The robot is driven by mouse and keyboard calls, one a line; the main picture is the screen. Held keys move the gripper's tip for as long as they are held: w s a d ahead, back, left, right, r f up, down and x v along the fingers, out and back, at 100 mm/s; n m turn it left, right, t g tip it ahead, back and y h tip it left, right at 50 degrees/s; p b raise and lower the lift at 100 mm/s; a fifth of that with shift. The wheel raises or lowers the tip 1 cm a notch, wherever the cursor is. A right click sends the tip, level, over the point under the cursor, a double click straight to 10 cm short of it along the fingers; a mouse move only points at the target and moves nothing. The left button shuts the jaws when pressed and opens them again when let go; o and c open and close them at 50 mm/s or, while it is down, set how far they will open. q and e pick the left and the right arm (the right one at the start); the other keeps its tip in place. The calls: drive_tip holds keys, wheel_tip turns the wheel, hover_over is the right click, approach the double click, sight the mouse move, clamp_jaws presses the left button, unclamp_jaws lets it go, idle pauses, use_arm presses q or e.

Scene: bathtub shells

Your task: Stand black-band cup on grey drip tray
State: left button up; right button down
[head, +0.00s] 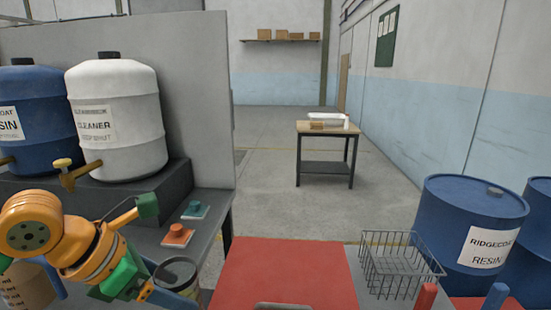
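A dark grey, open-topped cup (178,274) stands at the lower left near the bench's front edge, partly cut off by my arm. It looks like the black-band cup, though its band is hard to make out. My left gripper (143,242), orange with green finger parts, is beside it on the left. Its green parts are spread apart with bare bench between them, and it appears empty. I cannot pick out the grey drip tray for certain. My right gripper is out of view.
A white cleaner drum (118,125) with a brass tap (78,176) and a blue resin drum (40,115) stand on a dark plinth. A teal knob (195,208) and an orange knob (177,232) sit on the bench. A wire basket (400,265) stands right.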

use_arm(q)
drive_tip(key=s+f+m+g+y+p, duration=0.2)
drive_tip(key=s+m+g, duration=0.2)
drive_tip(key=m, duration=0.9)
drive_tip(key=s+f+m+g+y+p, duration=0.2)
drive_tip(key=m+g, duration=0.5)
drive_tip(key=m, duration=0.7)
drive_tip(key=shift+s+d+f+y+p, duration=0.4)
drive_tip(key=shift+s+p, duration=0.25)
drive_tip(key=shift+s, duration=0.6)
drive_tip(key=shift+w, duration=0.1)
